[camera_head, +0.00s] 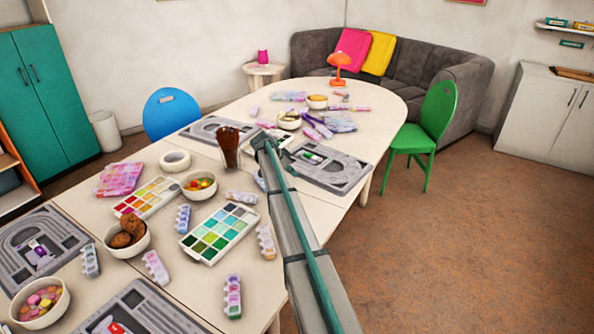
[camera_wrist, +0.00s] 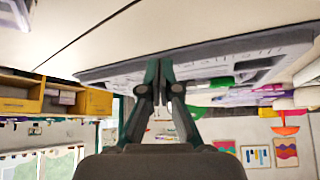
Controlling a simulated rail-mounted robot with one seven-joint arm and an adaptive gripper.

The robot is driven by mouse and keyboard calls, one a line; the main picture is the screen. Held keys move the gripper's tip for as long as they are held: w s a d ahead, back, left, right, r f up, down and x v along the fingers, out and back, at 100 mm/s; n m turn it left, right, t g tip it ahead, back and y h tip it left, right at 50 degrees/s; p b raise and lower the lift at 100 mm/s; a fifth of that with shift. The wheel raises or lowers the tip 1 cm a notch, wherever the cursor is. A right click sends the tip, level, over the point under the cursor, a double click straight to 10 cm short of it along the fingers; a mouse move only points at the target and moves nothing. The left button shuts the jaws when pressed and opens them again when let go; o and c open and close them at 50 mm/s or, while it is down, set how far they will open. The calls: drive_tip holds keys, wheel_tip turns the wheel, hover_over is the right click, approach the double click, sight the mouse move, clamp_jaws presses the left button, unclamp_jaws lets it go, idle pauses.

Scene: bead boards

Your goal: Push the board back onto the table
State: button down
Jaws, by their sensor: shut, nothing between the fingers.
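The grey bead board (camera_head: 343,176) lies at the right edge of the table (camera_head: 372,126) in the head view. Its right corner reaches the table edge and seems to stick out past it; the exact overhang is hard to tell. My arm hides its left part. In the wrist view, which is upside down, the board (camera_wrist: 215,60) spans the top as a grey slab. My gripper (camera_wrist: 159,68) is shut and empty, its fingertips overlapping the board's near edge there. I cannot tell whether they touch it. The fingertips are not clear in the head view.
A glass of brown drink (camera_head: 229,148) stands left of my arm. Bowls, paint palettes (camera_head: 221,232) and bead boxes crowd the left table. A green chair (camera_head: 430,128) stands right of the table. The floor at right (camera_head: 450,250) is clear.

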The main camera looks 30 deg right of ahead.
sight(314, 173)
drive_tip(key=d+p, duration=0.2)
drive_tip(key=d, duration=0.9)
drive_tip(key=shift+s+d, duration=0.15)
drive_tip(key=shift+d, duration=0.2)
drive_tip(key=shift+d+f+p, duration=0.1)
drive_tip(key=shift+f+p, duration=0.05)
drive_tip(key=shift+p, duration=0.4)
drive_tip(key=shift+f+b, duration=0.35)
drive_tip(key=shift+f, duration=0.2)
drive_tip(key=shift+s+f, duration=0.15)
drive_tip(key=shift+a+f+b, duration=0.1)
drive_tip(key=shift+a+b, duration=0.25)
drive_tip(key=shift+b, duration=0.05)
drive_tip(key=shift+a+b, duration=0.35)
drive_tip(key=shift+a, duration=0.65)
